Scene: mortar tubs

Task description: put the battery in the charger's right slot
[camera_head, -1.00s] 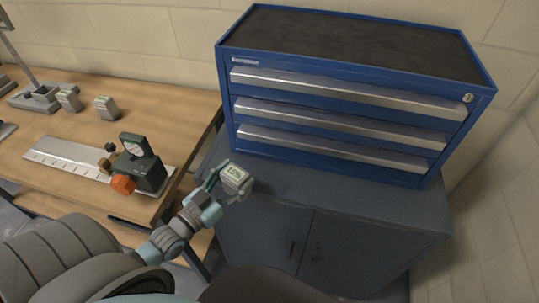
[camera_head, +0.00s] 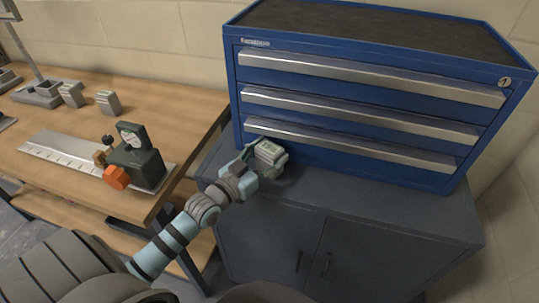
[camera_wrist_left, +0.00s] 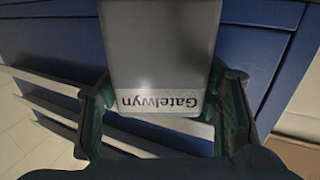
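A grey, block-shaped battery (camera_head: 270,152) with a pale label is held between the fingers of my left gripper (camera_head: 262,160), in front of the blue tool chest's lower left. In the left wrist view the battery (camera_wrist_left: 160,50) fills the top middle, its label reading "Gatelwyn" upside down. The green fingers of my left gripper (camera_wrist_left: 160,112) lie along both its sides. My right gripper is not in view.
Two similar grey blocks (camera_head: 108,102) stand on the wooden workbench (camera_head: 55,122). A dark gauge device with an orange knob (camera_head: 138,160) and a steel ruled plate (camera_head: 55,152) are nearer. The blue tool chest (camera_head: 236,100) stands on a grey cabinet (camera_head: 400,215).

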